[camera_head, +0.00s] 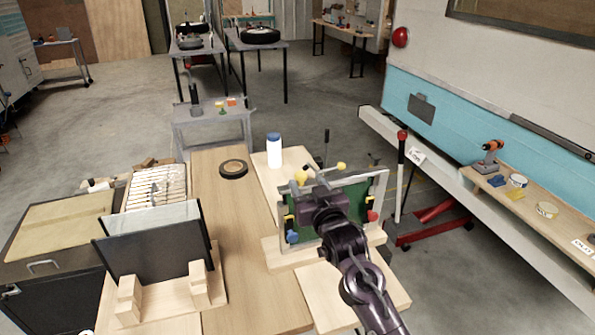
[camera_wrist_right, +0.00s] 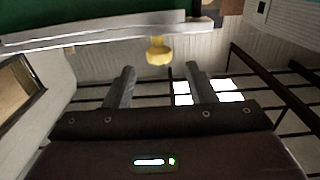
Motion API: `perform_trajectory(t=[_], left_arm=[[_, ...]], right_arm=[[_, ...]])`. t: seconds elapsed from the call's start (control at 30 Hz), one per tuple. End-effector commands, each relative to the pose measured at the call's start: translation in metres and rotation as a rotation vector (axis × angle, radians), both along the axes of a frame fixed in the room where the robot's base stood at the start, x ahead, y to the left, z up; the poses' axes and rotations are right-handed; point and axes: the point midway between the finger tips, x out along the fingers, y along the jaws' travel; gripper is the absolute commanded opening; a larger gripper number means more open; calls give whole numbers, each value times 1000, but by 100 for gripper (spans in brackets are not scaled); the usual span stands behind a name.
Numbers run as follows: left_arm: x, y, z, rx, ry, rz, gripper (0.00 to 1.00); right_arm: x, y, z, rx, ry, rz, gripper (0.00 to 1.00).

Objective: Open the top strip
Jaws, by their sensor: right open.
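An upright frame with a green panel (camera_head: 347,204) stands on a wooden base, with a light grey strip (camera_head: 372,178) along its top. A yellow knob (camera_head: 341,166) shows at the top, and another yellow piece (camera_head: 301,177) is further left. In the right wrist view, the grey strip (camera_wrist_right: 100,32) borders the green panel (camera_wrist_right: 80,15), and a yellow knob (camera_wrist_right: 158,52) sticks out from it. My right gripper (camera_head: 308,185) is in front of the panel's upper part. Its fingers (camera_wrist_right: 157,85) are apart and empty, with the knob beyond the gap. My left gripper is out of view.
A dark panel in a wooden stand (camera_head: 160,250) is at left. Bare table lies between the stands.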

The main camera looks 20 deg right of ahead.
Motion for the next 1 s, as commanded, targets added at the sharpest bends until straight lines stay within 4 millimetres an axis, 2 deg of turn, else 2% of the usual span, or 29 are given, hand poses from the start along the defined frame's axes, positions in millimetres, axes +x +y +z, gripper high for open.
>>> perform_trajectory(t=[0.3, 0.5, 0.9, 1.0], left_arm=[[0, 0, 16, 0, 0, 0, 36], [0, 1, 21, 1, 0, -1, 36], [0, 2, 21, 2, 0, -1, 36], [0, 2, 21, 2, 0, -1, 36]], right_arm=[[45, 2, 3, 1, 2, 0, 50], [67, 3, 1, 0, 2, 0, 50], [74, 3, -1, 0, 3, 1, 50], [73, 3, -1, 0, 3, 1, 37]])
